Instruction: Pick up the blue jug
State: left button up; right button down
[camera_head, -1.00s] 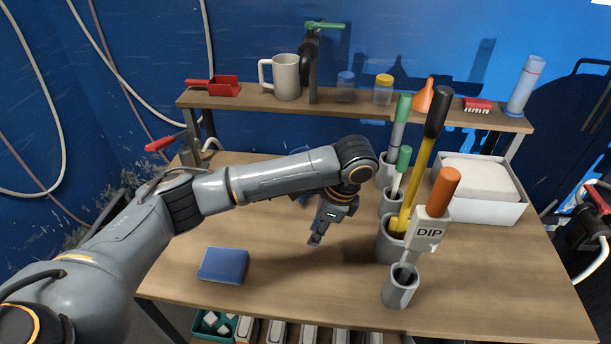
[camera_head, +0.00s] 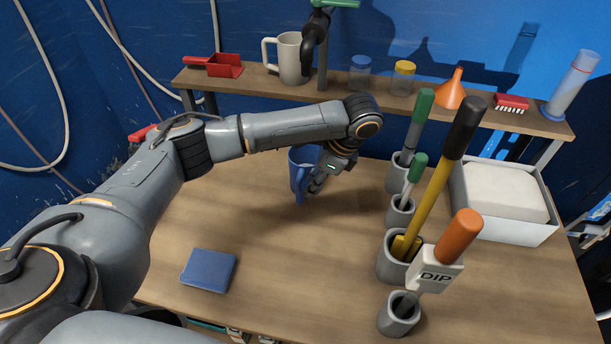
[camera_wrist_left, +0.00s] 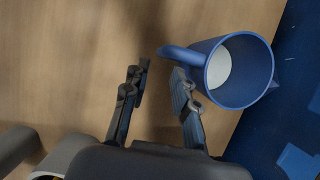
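The blue jug (camera_head: 296,168) stands near the back of the table, below the shelf, partly hidden behind my left gripper (camera_head: 313,190). My right gripper is not in view.
Grey holders with tools, including a "DIP" tool (camera_head: 437,276), stand right of my gripper. A white box (camera_head: 500,228) is at the right. A blue book-like block (camera_head: 208,270) lies front left. The shelf (camera_head: 330,101) crosses above the back. The table's middle is clear.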

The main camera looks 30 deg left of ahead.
aim_at(298, 198)
pick_arm(q)
jog(key=x, duration=0.3)
jog(key=shift+a+f, duration=0.2)
jog(key=shift+f, duration=0.1)
jog(key=p+x, duration=0.1)
jog(key=x, duration=0.3)
jog(key=shift+a, duration=0.3)
jog(key=shift+a+f, duration=0.1)
jog(key=shift+f, duration=0.15)
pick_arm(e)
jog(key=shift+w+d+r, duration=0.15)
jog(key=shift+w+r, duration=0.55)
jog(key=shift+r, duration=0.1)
pick_arm(q)
grip_shut()
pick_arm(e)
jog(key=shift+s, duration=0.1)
